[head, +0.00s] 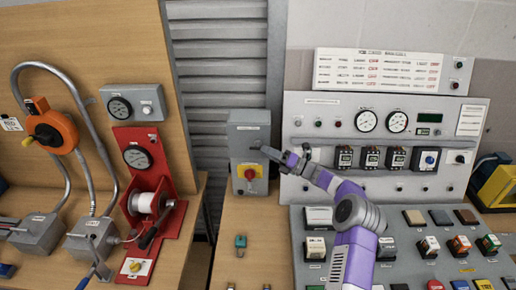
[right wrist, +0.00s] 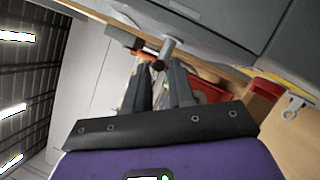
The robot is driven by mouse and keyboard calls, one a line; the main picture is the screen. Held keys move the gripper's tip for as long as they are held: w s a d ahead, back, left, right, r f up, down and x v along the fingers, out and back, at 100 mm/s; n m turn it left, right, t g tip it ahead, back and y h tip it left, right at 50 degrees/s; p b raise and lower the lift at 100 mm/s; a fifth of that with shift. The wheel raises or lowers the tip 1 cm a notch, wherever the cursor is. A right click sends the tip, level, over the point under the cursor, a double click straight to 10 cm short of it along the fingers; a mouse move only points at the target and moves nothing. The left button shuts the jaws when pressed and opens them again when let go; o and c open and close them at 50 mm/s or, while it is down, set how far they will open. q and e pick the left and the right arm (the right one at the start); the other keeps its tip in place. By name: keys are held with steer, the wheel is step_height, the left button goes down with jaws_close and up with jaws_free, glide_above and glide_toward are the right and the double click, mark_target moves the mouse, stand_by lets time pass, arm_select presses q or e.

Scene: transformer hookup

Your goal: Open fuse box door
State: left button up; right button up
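The grey fuse box (head: 248,140) stands upright at the back of the bench, with a red and yellow rotary switch on its front. Its door looks closed. My right gripper (head: 268,152) reaches in from the right, in front of the box's right side. In the right wrist view, the grey box (right wrist: 225,18) fills the top, and a short metal handle (right wrist: 168,48) sticks out from it. The fingers of my right gripper (right wrist: 159,68) are spread, with the handle's tip between or just beyond the fingertips. I cannot tell whether they touch. My left gripper is not in view.
A grey panel with gauges (head: 385,125) stands right of the box, behind my right arm. A console with several coloured buttons (head: 410,250) lies in front of it. A red stand with a spool (head: 145,185) is at left. A small teal piece (head: 240,242) lies on the bench.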

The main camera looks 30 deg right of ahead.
mark_target(259, 148)
steer(key=shift+x, duration=1.95)
jaws_close()
